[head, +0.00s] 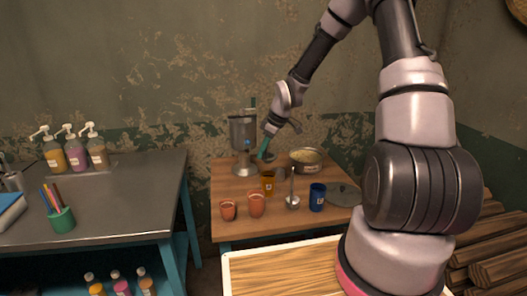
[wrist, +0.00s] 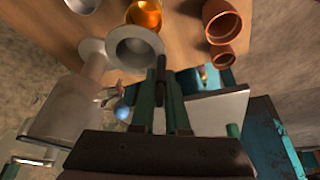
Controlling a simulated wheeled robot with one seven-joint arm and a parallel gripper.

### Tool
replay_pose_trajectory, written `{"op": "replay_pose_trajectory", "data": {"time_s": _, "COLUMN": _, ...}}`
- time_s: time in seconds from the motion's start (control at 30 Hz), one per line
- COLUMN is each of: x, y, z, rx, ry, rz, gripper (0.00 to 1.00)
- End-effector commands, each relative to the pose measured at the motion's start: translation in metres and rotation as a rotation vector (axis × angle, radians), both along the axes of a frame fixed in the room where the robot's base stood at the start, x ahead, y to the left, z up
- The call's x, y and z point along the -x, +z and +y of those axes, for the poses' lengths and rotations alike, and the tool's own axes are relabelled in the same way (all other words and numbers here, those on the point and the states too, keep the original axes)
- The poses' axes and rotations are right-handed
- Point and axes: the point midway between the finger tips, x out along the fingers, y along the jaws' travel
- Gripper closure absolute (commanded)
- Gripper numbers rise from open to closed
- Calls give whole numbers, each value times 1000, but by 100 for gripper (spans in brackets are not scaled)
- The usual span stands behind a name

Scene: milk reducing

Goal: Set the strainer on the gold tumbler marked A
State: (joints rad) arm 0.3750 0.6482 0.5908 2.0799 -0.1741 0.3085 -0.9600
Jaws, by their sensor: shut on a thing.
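My gripper (head: 264,149) is above the back left of the wooden table, beside the metal dispenser. In the wrist view its teal fingers (wrist: 161,100) are shut on a thin dark handle. The handle leads to the grey, wide-rimmed strainer (wrist: 122,51), held in the air. The strainer is small and partly hidden in the head view. The gold tumbler (head: 268,177) stands upright on the table, below and slightly right of my gripper.
The metal dispenser (head: 242,133) stands close on the left. Two orange-red cups (head: 256,205) are in front. A ladle-like tool (head: 293,201), a blue tumbler (head: 317,197), a pot (head: 306,159) and a grey lid (head: 343,195) stand right of the gold tumbler.

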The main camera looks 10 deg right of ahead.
Motion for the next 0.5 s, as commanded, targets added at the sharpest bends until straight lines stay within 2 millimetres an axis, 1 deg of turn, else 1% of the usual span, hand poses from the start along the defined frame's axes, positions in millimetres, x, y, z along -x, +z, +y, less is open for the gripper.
{"op": "replay_pose_trajectory", "data": {"time_s": 0.1, "x": 1, "y": -13, "z": 1, "rx": 0, "ry": 1, "rz": 3, "gripper": 100}}
{"op": "replay_pose_trajectory", "data": {"time_s": 0.5, "x": 1, "y": -52, "z": 0, "rx": 0, "ry": 0, "rz": 4, "gripper": 100}}
